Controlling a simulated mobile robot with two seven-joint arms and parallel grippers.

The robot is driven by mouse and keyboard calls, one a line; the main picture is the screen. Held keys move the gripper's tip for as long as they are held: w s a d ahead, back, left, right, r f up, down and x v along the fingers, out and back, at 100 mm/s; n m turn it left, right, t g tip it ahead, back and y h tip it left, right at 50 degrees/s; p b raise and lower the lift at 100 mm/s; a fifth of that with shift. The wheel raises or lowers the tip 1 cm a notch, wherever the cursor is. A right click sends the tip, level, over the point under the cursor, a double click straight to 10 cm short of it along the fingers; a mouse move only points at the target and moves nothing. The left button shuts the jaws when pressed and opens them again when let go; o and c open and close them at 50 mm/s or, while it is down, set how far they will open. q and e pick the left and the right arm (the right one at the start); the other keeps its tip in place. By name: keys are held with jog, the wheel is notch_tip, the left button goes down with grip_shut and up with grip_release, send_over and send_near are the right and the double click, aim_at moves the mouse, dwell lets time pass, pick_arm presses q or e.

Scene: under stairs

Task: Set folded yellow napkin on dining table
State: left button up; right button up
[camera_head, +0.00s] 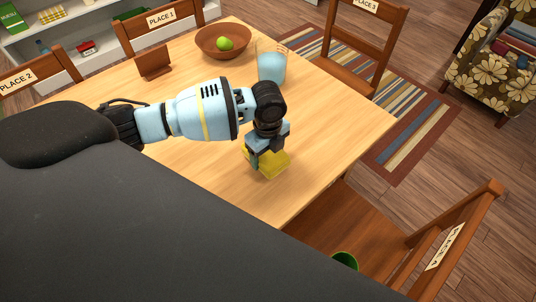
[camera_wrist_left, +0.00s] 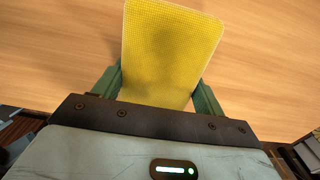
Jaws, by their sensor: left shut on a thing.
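The folded yellow napkin (camera_head: 272,163) is at my left gripper (camera_head: 262,158), low over the near right part of the wooden dining table (camera_head: 330,110). In the left wrist view the yellow napkin (camera_wrist_left: 172,45) lies between the two green fingers of my left gripper (camera_wrist_left: 160,85), which is shut on it. The napkin extends out past the fingertips above the wood surface. I cannot tell whether it touches the table. My right gripper is not in view.
A brown bowl (camera_head: 223,41) with a green fruit (camera_head: 225,44), a light blue pitcher (camera_head: 271,65) and a brown holder (camera_head: 154,62) stand on the table's far side. Labelled chairs surround it. A green cup-like object (camera_head: 345,259) is by the near right chair (camera_head: 440,250). The table's right part is clear.

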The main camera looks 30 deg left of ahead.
pick_arm(q)
jog(key=shift+f, duration=0.65)
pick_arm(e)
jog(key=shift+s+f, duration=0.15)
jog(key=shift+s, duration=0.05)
pick_arm(q)
jog(key=shift+f, duration=0.2)
jog(key=o, duration=1.1)
jog(key=shift+o, duration=1.4)
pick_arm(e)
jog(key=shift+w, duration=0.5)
pick_arm(q)
jog(key=shift+r, duration=0.15)
